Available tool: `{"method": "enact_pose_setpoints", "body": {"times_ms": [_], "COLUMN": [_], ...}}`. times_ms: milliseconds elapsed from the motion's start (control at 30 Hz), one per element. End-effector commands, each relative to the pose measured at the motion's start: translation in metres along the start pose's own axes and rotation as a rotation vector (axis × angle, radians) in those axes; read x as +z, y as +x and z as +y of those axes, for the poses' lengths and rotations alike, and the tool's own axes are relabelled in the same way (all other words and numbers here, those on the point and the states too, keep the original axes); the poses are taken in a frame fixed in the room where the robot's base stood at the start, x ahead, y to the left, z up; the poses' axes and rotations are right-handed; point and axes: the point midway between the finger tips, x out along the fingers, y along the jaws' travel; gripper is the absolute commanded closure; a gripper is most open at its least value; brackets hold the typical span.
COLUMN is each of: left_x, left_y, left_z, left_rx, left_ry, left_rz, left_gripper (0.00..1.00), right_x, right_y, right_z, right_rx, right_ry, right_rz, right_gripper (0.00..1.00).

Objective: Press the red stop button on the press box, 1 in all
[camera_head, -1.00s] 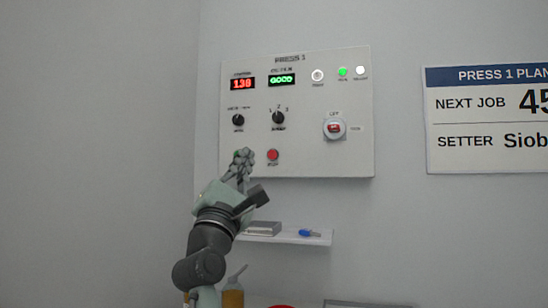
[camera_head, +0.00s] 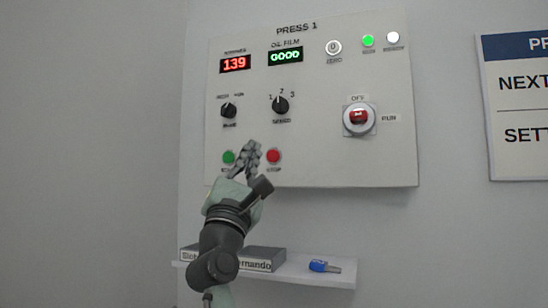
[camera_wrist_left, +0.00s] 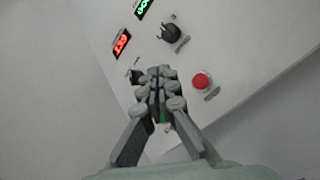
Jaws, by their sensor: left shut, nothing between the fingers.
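The press box (camera_head: 330,155) is a pale panel on the wall, labelled PRESS 1. Its red stop button (camera_head: 273,157) is at the lower left, to the right of a green button (camera_head: 229,157). My left gripper (camera_head: 250,150) is shut and empty, in front of the panel between the two buttons. In the left wrist view the red button (camera_wrist_left: 201,81) lies to the right of the fingertips (camera_wrist_left: 157,78), apart from them. The fingers hide most of the green button there. My right gripper is not in view.
Below is a white shelf (camera_head: 300,273) with grey name blocks and a blue object (camera_head: 324,266). A sign (camera_head: 515,110) hangs at right.

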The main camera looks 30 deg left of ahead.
Motion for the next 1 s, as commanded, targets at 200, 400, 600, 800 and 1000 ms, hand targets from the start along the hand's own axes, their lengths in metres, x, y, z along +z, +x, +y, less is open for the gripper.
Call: {"method": "enact_pose_setpoints", "body": {"times_ms": [200,400,600,800,1000], "left_x": [-0.002,-0.013,-0.028,-0.038,-0.044], "left_y": [0.002,0.015,0.036,0.053,0.061], "left_z": [-0.002,-0.013,-0.028,-0.039,-0.044], "left_rx": [-0.001,-0.003,-0.002,-0.002,0.000], "left_ry": [0.001,0.001,0.001,0.001,0.000], "left_rz": [0.000,0.000,0.000,0.000,0.000], "left_gripper": [1.00,1.00,1.00,1.00,1.00], "right_x": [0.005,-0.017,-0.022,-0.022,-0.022], "right_y": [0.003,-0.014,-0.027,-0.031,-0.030], "right_z": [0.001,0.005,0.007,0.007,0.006], "right_rx": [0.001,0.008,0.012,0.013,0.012], "right_ry": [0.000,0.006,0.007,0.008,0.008], "right_rz": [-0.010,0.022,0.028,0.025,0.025], "right_gripper": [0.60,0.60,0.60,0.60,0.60]}}
